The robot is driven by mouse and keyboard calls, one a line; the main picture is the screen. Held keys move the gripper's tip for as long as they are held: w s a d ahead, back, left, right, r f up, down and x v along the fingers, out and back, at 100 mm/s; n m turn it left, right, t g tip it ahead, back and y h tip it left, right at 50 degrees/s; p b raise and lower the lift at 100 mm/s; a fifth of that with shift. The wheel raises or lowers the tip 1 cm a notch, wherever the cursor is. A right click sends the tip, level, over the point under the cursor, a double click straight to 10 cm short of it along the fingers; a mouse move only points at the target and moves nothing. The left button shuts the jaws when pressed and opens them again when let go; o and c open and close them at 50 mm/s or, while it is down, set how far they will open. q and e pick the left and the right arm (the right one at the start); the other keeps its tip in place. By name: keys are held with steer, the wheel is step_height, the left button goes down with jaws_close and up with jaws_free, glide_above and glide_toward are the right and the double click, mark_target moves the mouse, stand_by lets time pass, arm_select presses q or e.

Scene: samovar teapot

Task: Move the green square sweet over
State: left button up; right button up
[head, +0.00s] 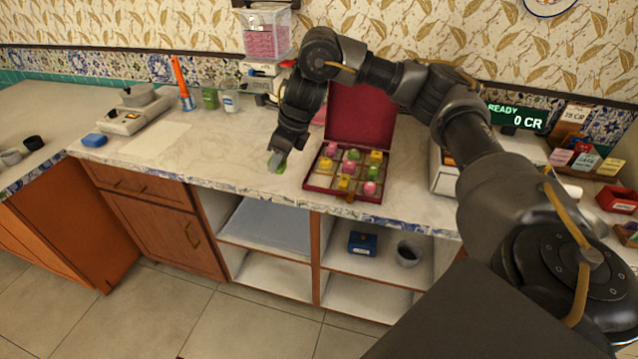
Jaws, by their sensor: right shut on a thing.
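My right gripper (280,158) points down over the counter, just left of the sweets box. It is shut on a green sweet (277,163), which shows low between its fingers; whether the sweet touches the counter I cannot tell. The open dark red box (318,186) stands on the counter with its lid raised at the back. Pink, yellow and green sweets sit in its compartments, among them a green one (353,155) at the back and another green one (361,172) nearer the right. My left gripper is not in view.
A pale sheet (150,140) lies on the counter. A register display (517,117) is at the right. The counter left of my gripper is clear.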

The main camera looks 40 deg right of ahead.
steer(key=shift+w+d+r, duration=0.1)
steer(key=shift+d+r, duration=0.05)
steer(key=shift+d, duration=0.05)
steer(key=d+f, duration=0.4)
steer(key=d, duration=0.5)
steer(key=p, duration=0.1)
glide_above(317, 182)
steer(key=s, duration=0.1)
step_height(317, 182, down, 5)
steer(key=shift+a+r, duration=0.1)
steer(key=shift+r, duration=0.1)
steer(key=shift+d+f, duration=0.25)
steer(key=shift+f, duration=0.1)
steer(key=f, duration=0.1)
steer(key=f+p, duration=0.1)
steer(key=f, duration=0.1)
steer(key=shift+s+d, duration=0.1)
steer(key=shift+d, duration=0.25)
steer(key=shift+f+p, duration=0.3)
steer(key=shift+f, duration=0.05)
steer(key=shift+f, duration=0.2)
